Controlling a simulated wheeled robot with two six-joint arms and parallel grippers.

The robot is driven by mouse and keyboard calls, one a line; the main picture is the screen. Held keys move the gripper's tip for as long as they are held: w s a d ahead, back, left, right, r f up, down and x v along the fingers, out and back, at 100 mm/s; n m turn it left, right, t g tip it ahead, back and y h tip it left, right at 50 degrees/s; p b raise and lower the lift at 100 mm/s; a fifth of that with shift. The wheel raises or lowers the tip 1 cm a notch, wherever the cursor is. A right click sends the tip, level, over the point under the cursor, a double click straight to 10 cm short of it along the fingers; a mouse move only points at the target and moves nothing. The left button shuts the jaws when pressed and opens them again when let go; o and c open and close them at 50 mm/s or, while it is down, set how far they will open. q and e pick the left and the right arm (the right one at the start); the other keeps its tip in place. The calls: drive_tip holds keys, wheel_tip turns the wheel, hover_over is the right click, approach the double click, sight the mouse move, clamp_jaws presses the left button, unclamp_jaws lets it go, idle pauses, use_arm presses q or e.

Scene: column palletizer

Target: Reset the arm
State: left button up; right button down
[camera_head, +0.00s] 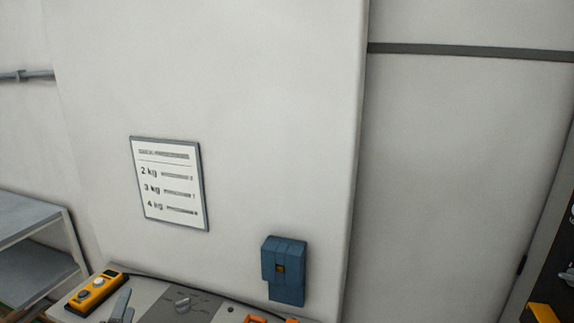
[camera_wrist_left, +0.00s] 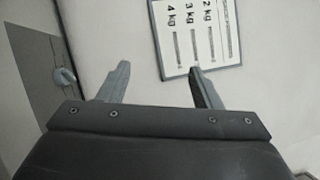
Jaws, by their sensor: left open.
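My left gripper (camera_head: 122,306) shows at the bottom left of the head view, only as a small grey finger piece in front of the control panel. In the left wrist view, my left gripper (camera_wrist_left: 159,68) has its two grey fingers spread wide apart with nothing between them. Beyond the fingers is a pale wall with a framed sign (camera_wrist_left: 197,38) listing 2 kg, 3 kg and 4 kg. The same sign (camera_head: 168,184) hangs on the wall in the head view. My right gripper is in neither view.
A panel with a grey knob (camera_head: 182,303) runs along the bottom. A yellow device (camera_head: 97,291) lies at its left, orange parts (camera_head: 257,319) at its right. A blue box (camera_head: 285,268) is on the wall. Grey shelves (camera_head: 33,222) stand left, a dark cabinet (camera_head: 556,255) right.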

use_arm(q)
drive_tip(key=s+a+f+n+g+y, duration=0.35)
drive_tip(key=s+f+n+g, duration=0.3)
drive_tip(key=s+n, duration=0.3)
drive_tip(key=s+d+f+n+g+h, duration=0.1)
drive_tip(key=s+d+f+n+g, duration=0.15)
drive_tip(key=s, duration=0.45)
drive_tip(key=s+d+f+n+g+h, duration=0.2)
drive_tip(key=s+f+n+g, duration=0.2)
drive_tip(key=s, duration=0.4)
drive_tip(key=s+d+f+n+g+h, duration=0.1)
drive_tip(key=s+d+f+n+g, duration=0.2)
drive_tip(key=s, duration=0.4)
wheel_tip(320, 180, down, 33)
drive_tip(key=a+g+b, duration=0.2)
drive_tip(key=b, duration=0.6)
drive_tip(key=s+d+f+b, duration=0.1)
drive_tip(key=s+f+b, duration=0.2)
drive_tip(key=s+f, duration=0.5)
drive_tip(key=s+f+b, duration=0.3)
drive_tip(key=s+f, duration=0.4)
drive_tip(key=f, duration=0.7)
drive_tip(key=shift+s+d+f+n+g+h, duration=0.15)
drive_tip(key=shift+s+d+n+g+h, duration=0.2)
drive_tip(key=shift+g+h, duration=0.1)
